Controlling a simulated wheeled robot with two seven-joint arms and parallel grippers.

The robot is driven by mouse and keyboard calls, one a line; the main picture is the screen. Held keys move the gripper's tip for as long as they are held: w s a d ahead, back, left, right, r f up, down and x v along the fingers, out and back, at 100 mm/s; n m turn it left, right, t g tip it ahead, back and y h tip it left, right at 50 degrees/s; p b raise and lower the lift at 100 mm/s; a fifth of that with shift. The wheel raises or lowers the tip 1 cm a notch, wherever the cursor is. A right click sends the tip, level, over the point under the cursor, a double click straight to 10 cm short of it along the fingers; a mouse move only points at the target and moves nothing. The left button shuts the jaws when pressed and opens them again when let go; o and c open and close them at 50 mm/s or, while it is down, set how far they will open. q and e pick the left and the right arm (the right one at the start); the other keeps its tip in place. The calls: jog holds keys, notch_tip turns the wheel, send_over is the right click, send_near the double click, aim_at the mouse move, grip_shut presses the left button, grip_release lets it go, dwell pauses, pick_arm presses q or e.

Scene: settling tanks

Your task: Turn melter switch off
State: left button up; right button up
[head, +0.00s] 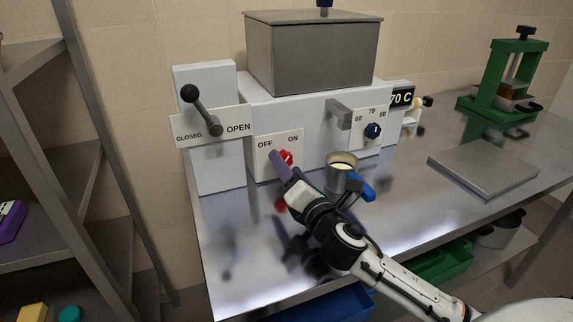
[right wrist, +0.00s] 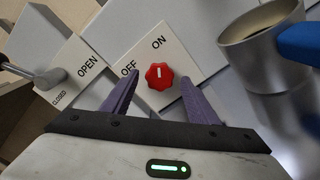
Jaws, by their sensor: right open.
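The melter switch is a red knob (head: 287,157) on a white plate (head: 265,156) marked OFF and ON, on the front of the white melter (head: 315,120). In the right wrist view the red knob (right wrist: 159,76) shows a white mark pointing up towards the word ON. My right gripper (head: 281,163) is in front of the plate, with its purple fingers open. In the wrist view the open right gripper (right wrist: 160,80) has one finger left of the knob and one right of it, with gaps between. My left gripper is not in view.
A metal cup (head: 342,172) with pale contents and a blue handle stands right of my gripper, under a spout (head: 338,113). A black-knobbed lever (head: 202,110) at CLOSED/OPEN is to the left. A temperature dial (head: 372,131) and green press (head: 505,75) are to the right.

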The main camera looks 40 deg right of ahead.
jog(key=shift+w+d, duration=0.15)
jog(key=shift+w, duration=0.45)
jog(key=c, duration=1.1)
jog(key=shift+o, duration=0.3)
